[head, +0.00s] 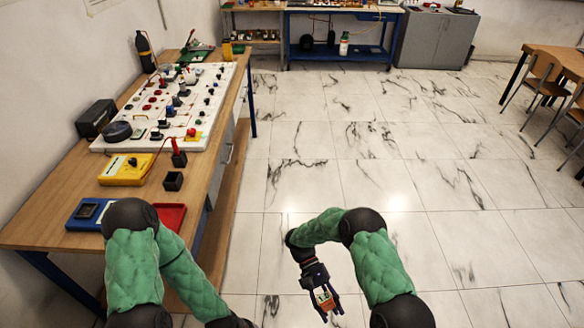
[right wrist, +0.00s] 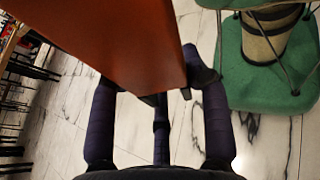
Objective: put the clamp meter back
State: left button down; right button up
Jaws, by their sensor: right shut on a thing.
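My right gripper (head: 326,304) is shut on the clamp meter (head: 323,296), a small orange-red body with a pale face, held over the open floor to the right of the bench. In the right wrist view the clamp meter (right wrist: 120,42) is a large, plain orange-red block between the dark fingers (right wrist: 160,110), and its far end runs out of the picture. My left arm comes down at the lower left, and its gripper is out of view. A red tray (head: 172,214) lies at the bench's near edge, partly hidden by my left arm.
The wooden bench (head: 50,222) along the left carries a white board (head: 215,80) of components, a yellow meter (head: 126,168), a black block (head: 173,181) and a blue device (head: 84,222). Tiled floor is clear ahead. Chairs (head: 545,85) stand far right.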

jog(key=w+d+r+n+t+h, duration=0.7)
jog(key=w+d+r+n+t, duration=0.55)
jog(key=d+n+t, duration=0.2)
jog(key=w+a+r+n+t+y, duration=0.4)
jog(key=a+r+n+t+y, duration=0.4)
jog(key=r+n+t, duration=0.3)
jog(key=shift+w+n+y, duration=0.15)
jog(key=shift+n+y, duration=0.55)
jog(key=shift+n, duration=0.05)
